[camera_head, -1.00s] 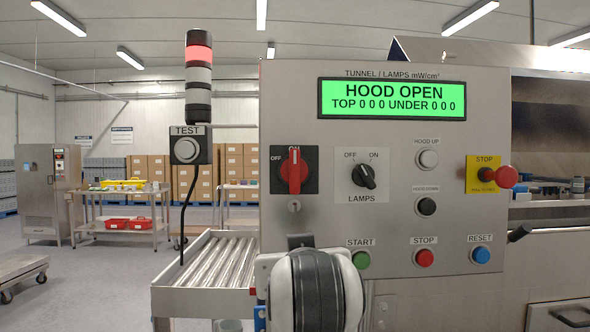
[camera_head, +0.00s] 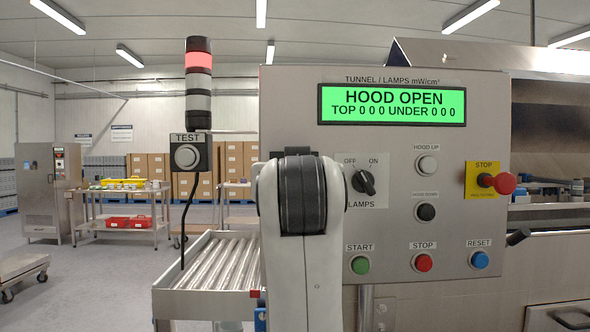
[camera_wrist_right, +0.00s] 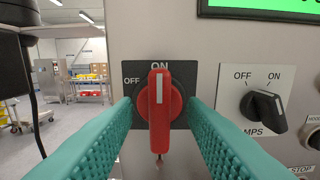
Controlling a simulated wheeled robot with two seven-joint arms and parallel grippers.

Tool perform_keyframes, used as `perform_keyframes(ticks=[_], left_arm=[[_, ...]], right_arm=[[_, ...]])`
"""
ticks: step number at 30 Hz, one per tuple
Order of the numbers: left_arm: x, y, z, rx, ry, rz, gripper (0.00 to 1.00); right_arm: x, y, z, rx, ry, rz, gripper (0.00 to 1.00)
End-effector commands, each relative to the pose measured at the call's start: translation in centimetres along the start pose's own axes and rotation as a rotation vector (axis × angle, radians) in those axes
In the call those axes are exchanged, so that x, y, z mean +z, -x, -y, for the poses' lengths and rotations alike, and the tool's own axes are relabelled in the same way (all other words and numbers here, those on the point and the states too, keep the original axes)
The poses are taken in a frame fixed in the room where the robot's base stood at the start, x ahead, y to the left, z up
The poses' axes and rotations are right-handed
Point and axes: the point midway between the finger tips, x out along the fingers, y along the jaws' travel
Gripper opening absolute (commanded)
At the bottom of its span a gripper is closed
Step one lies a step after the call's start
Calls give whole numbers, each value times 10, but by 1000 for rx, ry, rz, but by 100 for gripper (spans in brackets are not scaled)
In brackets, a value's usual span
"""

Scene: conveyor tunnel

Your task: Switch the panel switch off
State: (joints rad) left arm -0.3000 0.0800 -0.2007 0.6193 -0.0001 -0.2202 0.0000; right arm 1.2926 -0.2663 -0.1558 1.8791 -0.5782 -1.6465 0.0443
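The panel switch (camera_wrist_right: 159,98) is a red rotary knob on a black plate (camera_wrist_right: 184,74). Its handle stands upright, with its white mark toward ON; OFF is printed at the left. My right gripper (camera_wrist_right: 160,106) is open, with one teal finger on each side of the knob and visible gaps to the raised handle. How deep the fingertips reach is hard to tell. In the head view my right arm hides the knob and the gripper. My left gripper is not in view.
The black LAMPS knob (camera_head: 363,181) is close on the right, with START (camera_head: 360,264) and STOP (camera_head: 424,262) buttons below. A red emergency stop (camera_head: 503,183) sticks out farther right. The TEST box (camera_head: 187,156) and roller conveyor (camera_head: 215,262) are at the left. The display (camera_head: 392,105) reads HOOD OPEN.

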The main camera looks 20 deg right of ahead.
Motion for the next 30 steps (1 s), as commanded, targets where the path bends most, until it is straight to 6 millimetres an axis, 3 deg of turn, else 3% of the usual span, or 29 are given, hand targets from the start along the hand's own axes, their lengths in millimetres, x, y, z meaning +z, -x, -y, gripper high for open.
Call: perform_keyframes(ticks=[6,15,16,23,30], left_arm=[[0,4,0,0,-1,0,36],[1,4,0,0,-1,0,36],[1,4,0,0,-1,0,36],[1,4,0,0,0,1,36],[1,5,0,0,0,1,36]], right_arm=[[0,-21,0,-1,0,-1,38],[-1,-23,0,0,0,-1,38],[0,-23,0,0,0,0,37],[0,-23,0,0,0,0,0],[0,-23,0,-1,14,0,0]])
